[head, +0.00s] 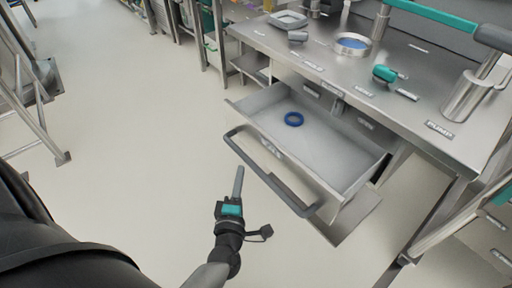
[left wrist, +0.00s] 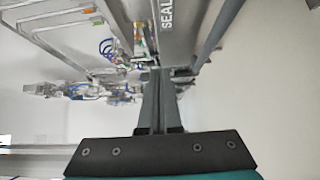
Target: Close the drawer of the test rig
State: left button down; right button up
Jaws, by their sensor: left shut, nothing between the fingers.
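The steel drawer (head: 345,172) of the test rig stands pulled out below the worktop in the head view. A blue ring (head: 293,119) lies inside it. A dark bar handle (head: 268,176) runs along its front. My left gripper (head: 239,170) is shut and empty, in front of the drawer near the handle; I cannot tell whether it touches. My right gripper is not in view.
The steel worktop (head: 335,72) above holds a round dish with blue content (head: 352,43), a grey tray (head: 289,19), a teal-knobbed part (head: 384,74) and a metal cylinder (head: 467,97). The pale floor (head: 130,120) left of the drawer is clear. A metal frame (head: 35,110) stands at far left.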

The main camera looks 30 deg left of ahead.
pick_arm(q)
jog(key=b, duration=0.3)
send_near(259, 131)
jog(key=w+a, duration=0.3)
jog(key=w, duration=0.1)
jog(key=shift+w+a+f, duration=0.1)
jog(key=shift+f, duration=0.2)
jog(key=shift+w+d, duration=0.3)
jog(key=shift+w, duration=0.4)
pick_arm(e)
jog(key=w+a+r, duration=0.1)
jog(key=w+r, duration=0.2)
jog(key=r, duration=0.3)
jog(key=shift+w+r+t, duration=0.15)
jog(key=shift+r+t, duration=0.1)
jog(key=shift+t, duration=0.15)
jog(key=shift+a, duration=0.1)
pick_arm(q)
jog(key=shift+w+r, duration=0.1)
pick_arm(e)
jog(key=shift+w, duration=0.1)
